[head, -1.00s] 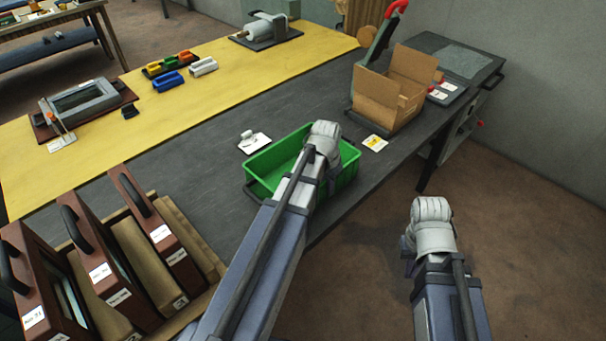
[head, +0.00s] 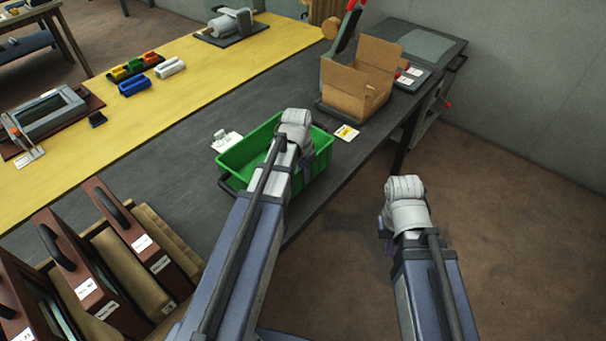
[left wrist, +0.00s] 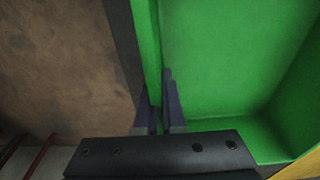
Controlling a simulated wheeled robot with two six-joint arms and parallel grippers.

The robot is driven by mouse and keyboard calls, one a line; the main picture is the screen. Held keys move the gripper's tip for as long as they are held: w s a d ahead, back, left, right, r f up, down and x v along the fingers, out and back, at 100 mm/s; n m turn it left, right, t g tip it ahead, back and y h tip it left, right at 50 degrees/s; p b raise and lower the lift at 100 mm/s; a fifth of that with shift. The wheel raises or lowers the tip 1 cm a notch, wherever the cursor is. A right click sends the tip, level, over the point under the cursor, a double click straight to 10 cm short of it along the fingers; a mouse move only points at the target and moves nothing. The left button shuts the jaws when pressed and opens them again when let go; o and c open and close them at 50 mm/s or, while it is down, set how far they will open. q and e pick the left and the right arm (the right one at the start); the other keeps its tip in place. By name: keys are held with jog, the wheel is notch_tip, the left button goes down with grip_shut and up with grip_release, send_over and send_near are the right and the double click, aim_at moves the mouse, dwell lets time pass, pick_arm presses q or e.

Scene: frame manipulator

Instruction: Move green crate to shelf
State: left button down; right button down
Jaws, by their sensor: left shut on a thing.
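The green crate (head: 240,160) is an open, empty-looking box at the near edge of the dark bench. It also fills the right of the left wrist view (left wrist: 235,60). My left gripper (head: 308,150) is at its right near side. In the left wrist view its two fingers (left wrist: 157,108) are shut on the crate's wall, one on each side. I cannot tell whether the crate touches the bench or is slightly raised. My right gripper (head: 404,200) is over the floor, right of the bench and away from the crate; its fingers are hidden. No clear shelf is identifiable.
A cardboard box (head: 358,85) stands behind the crate, with a yellow-marked card (head: 346,132) between them. A white card (head: 228,143) lies left of the crate. Brown cases (head: 125,225) stand at the near left. The floor (head: 480,240) at right is clear.

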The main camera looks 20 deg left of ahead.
pick_arm(q)
notch_tip(320, 180, up, 7)
jog(key=p, duration=0.6)
jog(key=shift+r, duration=0.15)
jog(key=shift+s+d, duration=0.1)
